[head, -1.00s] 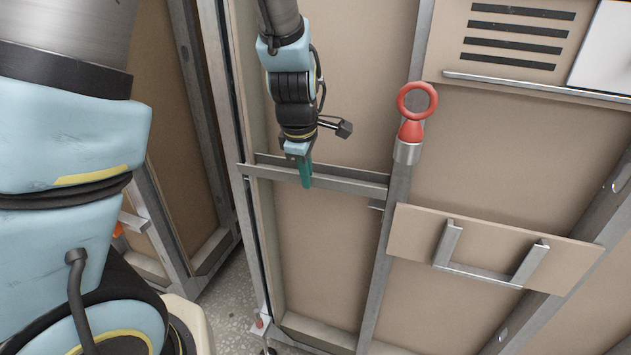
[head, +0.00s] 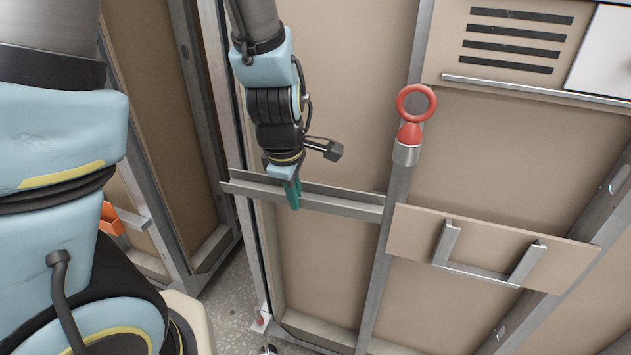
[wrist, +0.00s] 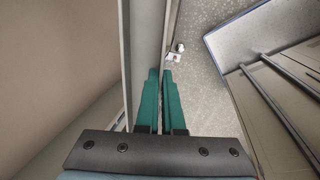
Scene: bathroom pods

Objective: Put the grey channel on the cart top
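The grey channel (head: 335,201) is a long metal profile, lying roughly level across the front of the beige wall panels in the head view. My gripper (head: 293,194) comes down on it from above, left of its middle. The green fingers are shut on a wall of the channel; the near finger hides a short part of it. In the wrist view, the channel (wrist: 149,40) runs up the picture from between the fingers of my gripper (wrist: 160,75). I cannot identify the cart top in either view.
An upright metal post with a red ring (head: 416,103) stands right of the channel. A board with a metal U-shaped handle (head: 487,272) is at lower right. An orange part (head: 111,220) shows at left.

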